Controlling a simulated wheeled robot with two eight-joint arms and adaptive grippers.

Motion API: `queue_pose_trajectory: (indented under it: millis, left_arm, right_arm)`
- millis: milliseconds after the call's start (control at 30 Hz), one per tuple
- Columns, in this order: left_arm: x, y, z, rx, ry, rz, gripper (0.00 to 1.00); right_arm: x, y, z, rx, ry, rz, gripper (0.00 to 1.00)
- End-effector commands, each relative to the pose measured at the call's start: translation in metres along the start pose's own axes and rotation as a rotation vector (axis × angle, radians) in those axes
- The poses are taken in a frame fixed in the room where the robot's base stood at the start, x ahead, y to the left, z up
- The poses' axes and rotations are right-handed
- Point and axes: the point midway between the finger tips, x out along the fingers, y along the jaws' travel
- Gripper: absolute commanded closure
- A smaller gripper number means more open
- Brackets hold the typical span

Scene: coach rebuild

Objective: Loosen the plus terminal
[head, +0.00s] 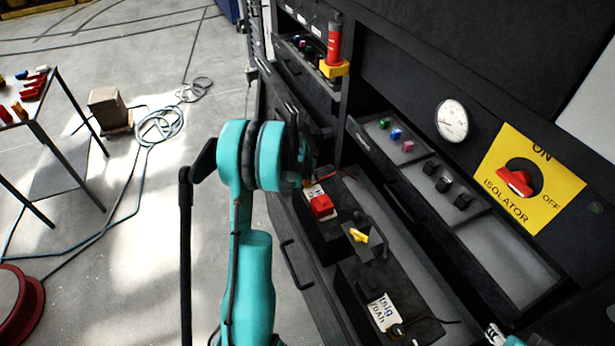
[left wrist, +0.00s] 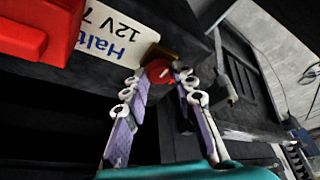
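The plus terminal shows as a small round red knob (left wrist: 160,72) with a pale mark, beside the white battery label in the left wrist view. My left gripper (left wrist: 161,78) has its purple-padded fingers on either side of it, the tips appearing to touch it. In the head view the teal left wrist hides that gripper and the knob. The battery (head: 317,228) is black, with a red block (head: 321,205) on top; the block also shows in the left wrist view (left wrist: 40,30). My right gripper (head: 497,336) is only partly visible at the bottom edge.
A second battery (head: 363,280) sits nearer, with a yellow lever (head: 357,236) between the two. A table (head: 38,110) and hoses lie left on open floor.

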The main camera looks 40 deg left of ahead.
Motion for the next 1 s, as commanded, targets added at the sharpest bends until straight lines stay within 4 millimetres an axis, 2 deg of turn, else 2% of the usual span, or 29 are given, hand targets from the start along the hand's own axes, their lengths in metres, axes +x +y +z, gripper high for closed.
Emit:
queue_pose_trajectory:
  millis: [467,1000]
  left_arm:
    - [0.0003,0.0010,0.0003,-0.061,0.000,-0.026,1.00]
    - [0.0011,0.0055,-0.0012,-0.473,0.000,-0.197,1.00]
  right_arm:
    - [0.0013,0.0000,0.0010,0.000,0.000,0.000,0.60]
    - [0.0066,0.0000,0.0047,0.000,0.000,0.000,0.60]
